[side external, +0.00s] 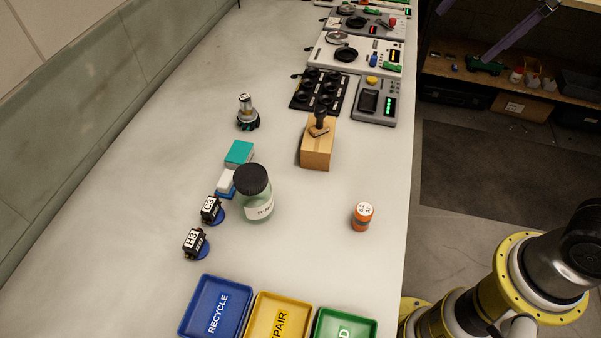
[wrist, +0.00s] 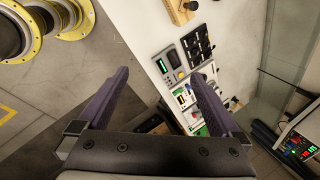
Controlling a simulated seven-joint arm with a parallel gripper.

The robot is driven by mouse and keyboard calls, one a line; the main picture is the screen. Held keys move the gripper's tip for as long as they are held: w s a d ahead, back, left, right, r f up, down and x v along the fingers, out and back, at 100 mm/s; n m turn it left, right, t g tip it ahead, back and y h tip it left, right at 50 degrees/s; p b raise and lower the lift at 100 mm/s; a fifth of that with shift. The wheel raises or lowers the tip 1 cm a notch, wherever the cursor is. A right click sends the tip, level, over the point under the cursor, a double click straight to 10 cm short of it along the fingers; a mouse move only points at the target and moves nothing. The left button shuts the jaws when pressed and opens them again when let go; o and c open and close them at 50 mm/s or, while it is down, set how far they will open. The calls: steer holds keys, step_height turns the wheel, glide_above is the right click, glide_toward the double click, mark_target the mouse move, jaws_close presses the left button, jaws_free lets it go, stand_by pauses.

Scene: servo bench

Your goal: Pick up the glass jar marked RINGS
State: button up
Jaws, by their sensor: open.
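The glass jar (side external: 257,207) stands upright on the bench in the side external view, with a black lid and pale green glass. Its white label is only partly readable, starting with RIN. I cannot make out the jar in the wrist view. My gripper (wrist: 160,74) is open and empty in the wrist view, its two purple fingers wide apart. In the side external view its purple fingers (side external: 463,32) show at the top right, partly cut off, high and well away from the jar.
Beside the jar are a blue-and-white block (side external: 226,185), a teal block (side external: 239,152) and servos C3 (side external: 211,210) and H3 (side external: 194,243). An orange-and-white container (side external: 362,216) and wooden block (side external: 316,155) stand to its right. Blue (side external: 214,305), yellow (side external: 277,320) and green (side external: 345,327) trays lie in front.

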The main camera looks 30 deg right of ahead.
steer(key=w+a+f+m+g, duration=0.1)
steer(key=w+a+m, duration=0.2)
steer(key=w+a, duration=0.55)
steer(key=n+g+h, duration=0.1)
steer(key=n+g, duration=0.1)
steer(key=g, duration=0.1)
glide_above(250, 175)
step_height(250, 175, down, 17)
steer(key=shift+a+f, duration=0.1)
steer(key=shift+f, duration=0.1)
step_height(250, 175, down, 7)
steer(key=shift+r, duration=0.1)
steer(key=shift+f, duration=3.2)
steer(key=shift+r, duration=0.1)
steer(key=c, duration=1.3)
